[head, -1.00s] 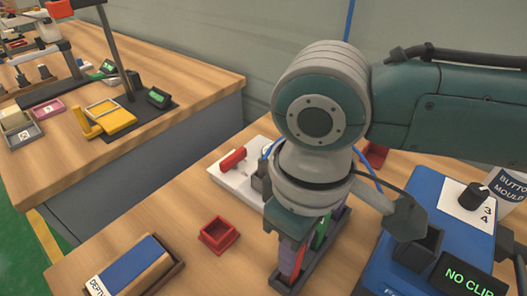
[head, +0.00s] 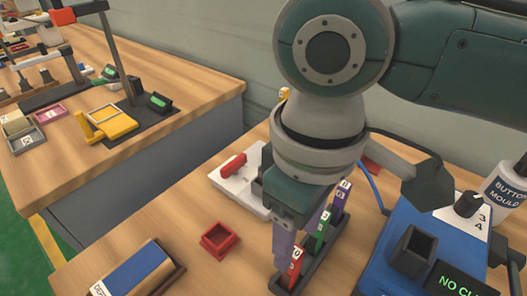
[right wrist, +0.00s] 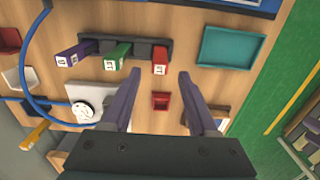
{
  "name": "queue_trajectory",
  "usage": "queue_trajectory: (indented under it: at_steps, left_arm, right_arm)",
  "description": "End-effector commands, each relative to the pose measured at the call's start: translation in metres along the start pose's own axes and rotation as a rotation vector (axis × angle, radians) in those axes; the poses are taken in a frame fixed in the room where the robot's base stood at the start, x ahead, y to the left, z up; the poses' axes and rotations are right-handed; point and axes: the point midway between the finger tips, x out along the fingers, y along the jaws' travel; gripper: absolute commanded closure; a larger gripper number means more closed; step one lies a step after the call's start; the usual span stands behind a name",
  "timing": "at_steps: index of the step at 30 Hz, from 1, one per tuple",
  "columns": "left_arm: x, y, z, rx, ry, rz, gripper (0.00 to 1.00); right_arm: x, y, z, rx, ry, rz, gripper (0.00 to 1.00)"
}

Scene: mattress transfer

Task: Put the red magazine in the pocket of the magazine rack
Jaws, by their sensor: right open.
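The red magazine (head: 294,270) stands upright at the near end of the dark magazine rack (head: 322,256), its white label up. In the right wrist view the red magazine (right wrist: 160,60) appears seated in the rack's (right wrist: 140,43) right end pocket. A green magazine (right wrist: 118,55) and a purple magazine (right wrist: 72,58) stand further along the rack, with a dark gap between green and red. My right gripper (head: 284,243) is open and empty above the red magazine; in its wrist view the fingers (right wrist: 160,76) are spread on either side. My left gripper is not in view.
A small red tray (head: 219,240) and a blue-topped block in a tray (head: 140,273) lie left of the rack. A white fixture with a red handle (head: 233,165) stands behind. A blue machine (head: 400,255) is close on the right. Bare wood lies between them.

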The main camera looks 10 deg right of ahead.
Motion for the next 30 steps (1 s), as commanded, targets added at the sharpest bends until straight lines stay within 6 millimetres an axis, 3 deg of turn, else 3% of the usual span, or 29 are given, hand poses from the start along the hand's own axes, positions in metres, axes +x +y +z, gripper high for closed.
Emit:
queue_trajectory:
  at_steps: [3,10,30]
  left_arm:
    - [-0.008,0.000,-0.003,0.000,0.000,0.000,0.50]
    - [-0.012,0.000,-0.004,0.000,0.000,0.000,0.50]
    - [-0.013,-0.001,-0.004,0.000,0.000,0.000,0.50]
  right_arm:
    - [-0.030,0.000,-0.001,0.000,0.003,0.001,0.41]
    - [-0.062,0.000,0.000,0.001,0.000,0.000,0.41]
    - [-0.067,0.000,0.000,0.001,-0.002,-0.001,0.41]
